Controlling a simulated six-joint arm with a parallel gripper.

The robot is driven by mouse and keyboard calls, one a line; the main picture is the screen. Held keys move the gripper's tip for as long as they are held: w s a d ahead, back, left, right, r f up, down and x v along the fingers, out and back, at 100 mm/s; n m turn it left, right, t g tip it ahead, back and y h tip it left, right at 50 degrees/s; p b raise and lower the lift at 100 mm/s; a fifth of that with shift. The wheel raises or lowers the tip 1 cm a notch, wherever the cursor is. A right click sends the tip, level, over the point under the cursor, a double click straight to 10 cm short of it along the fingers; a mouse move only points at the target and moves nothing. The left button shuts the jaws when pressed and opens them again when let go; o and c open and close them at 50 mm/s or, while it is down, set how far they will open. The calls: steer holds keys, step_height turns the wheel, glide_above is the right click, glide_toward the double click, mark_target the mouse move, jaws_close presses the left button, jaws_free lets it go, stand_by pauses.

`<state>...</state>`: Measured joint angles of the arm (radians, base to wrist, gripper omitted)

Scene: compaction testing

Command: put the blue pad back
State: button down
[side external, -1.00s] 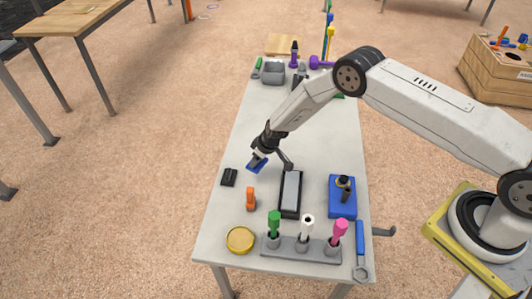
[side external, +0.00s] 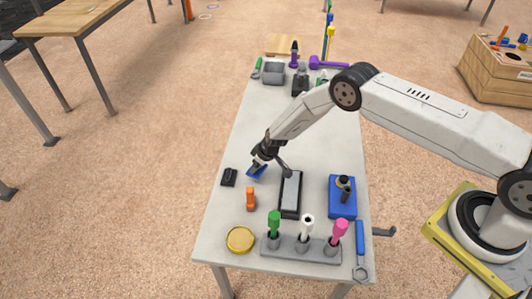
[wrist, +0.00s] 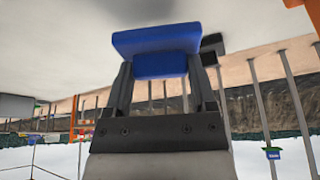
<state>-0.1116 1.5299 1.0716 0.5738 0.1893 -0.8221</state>
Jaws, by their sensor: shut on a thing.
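The blue pad (side external: 257,172) is between the fingers of my gripper (side external: 262,162), low over the left half of the table in the side view. In the wrist view the blue pad (wrist: 156,42) shows as a wide plate with a thicker block beneath it, and my gripper (wrist: 160,82) is shut on that block. I cannot tell whether the pad touches the tabletop. A small black block (side external: 229,177) lies to the left of the pad. A black tray with a pale grey top (side external: 291,190) lies to the right of it.
Close by stand an orange piece (side external: 251,199), a yellow round tin (side external: 240,240), a grey rack (side external: 300,249) with green, white and pink handles, and a blue box (side external: 342,199). A blue-handled wrench (side external: 360,245) lies at the right edge. The middle of the tabletop is fairly clear.

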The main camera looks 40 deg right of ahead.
mark_target(259, 169)
steer(key=shift+f, duration=1.65)
steer(key=shift+f, duration=0.35)
steer(key=shift+c, duration=0.3)
jaws_free()
steer(key=shift+o, duration=0.3)
steer(key=shift+c, duration=0.3)
steer(key=shift+r, duration=0.15)
steer(key=shift+s+r, duration=0.1)
steer(key=shift+r, duration=0.1)
steer(key=shift+v, duration=2.7)
steer(key=shift+s+d, duration=0.1)
